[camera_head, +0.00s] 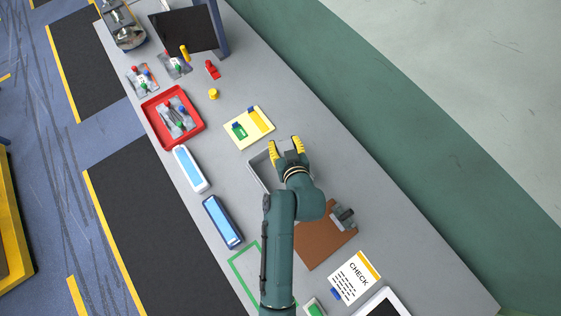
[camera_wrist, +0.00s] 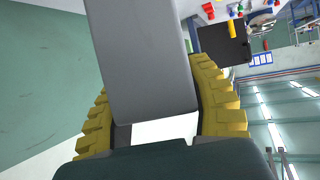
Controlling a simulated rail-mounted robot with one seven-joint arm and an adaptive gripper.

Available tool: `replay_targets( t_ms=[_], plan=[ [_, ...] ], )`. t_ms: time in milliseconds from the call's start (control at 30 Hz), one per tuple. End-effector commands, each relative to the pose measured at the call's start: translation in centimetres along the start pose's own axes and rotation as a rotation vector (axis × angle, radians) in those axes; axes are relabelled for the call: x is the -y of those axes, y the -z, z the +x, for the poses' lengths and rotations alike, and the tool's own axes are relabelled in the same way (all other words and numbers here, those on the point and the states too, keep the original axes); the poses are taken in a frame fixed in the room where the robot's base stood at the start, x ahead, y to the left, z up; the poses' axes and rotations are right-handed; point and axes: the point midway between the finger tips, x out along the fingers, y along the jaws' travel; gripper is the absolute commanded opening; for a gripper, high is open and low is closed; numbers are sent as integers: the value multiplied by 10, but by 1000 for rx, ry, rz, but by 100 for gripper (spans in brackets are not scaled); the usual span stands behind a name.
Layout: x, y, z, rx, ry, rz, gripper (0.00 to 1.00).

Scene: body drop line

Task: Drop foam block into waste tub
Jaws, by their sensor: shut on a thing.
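My gripper (camera_head: 288,145) has yellow ribbed fingers and is over the middle of the bench. In the wrist view a long, plain grey block (camera_wrist: 145,65), apparently the foam block, lies between the fingers and runs up past the top edge of the picture. The fingers are shut on it. In the head view I cannot make out the block separately. A grey open container (camera_head: 258,175), which may be the waste tub, shows beside and partly under my gripper. My arm hides its right side and most of its inside.
A yellow board (camera_head: 238,135) lies just beyond the grey container. A brown mat (camera_head: 318,247) and CHECK card (camera_head: 347,285) lie nearer. A monitor (camera_head: 183,29) stands farther off.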

Motion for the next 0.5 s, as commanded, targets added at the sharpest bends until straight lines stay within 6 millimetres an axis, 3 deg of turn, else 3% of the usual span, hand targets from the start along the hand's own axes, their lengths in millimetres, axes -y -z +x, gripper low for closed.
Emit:
replay_targets(
  t_ms=[300, 500],
  plan=[
    [0, -39, 22, -3, -2, 1, 11],
    [0, -48, 26, -4, -3, 1, 11]
  ],
)
